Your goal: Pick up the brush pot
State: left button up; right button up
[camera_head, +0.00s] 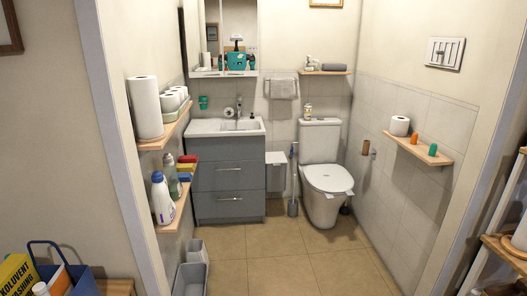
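A slim grey pot (292,208), which looks like the brush pot, stands upright on the tiled floor between the vanity and the toilet. A long, thin brush handle (293,155) rises from it, up past the toilet's left side. The pot is small in this view and its opening is hard to make out. Neither of my grippers is in the camera_head view, and nothing is seen touching the pot.
The toilet (325,180) stands right of the pot; the grey vanity (229,190) and a wall box (276,175) are left. Grey bins (191,280) stand on the left floor. Shelves with bottles and rolls line the left wall (163,145). The middle floor (285,255) is clear.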

aim_at(292, 209)
jog(key=i, duration=2.4)
jog(key=i+u, duration=0.2)
jog(key=i, duration=0.35)
jog(key=i+l+u, duration=0.2)
jog(key=i, duration=0.35)
jog(key=i+u, duration=0.15)
jog(key=k+l, duration=0.05)
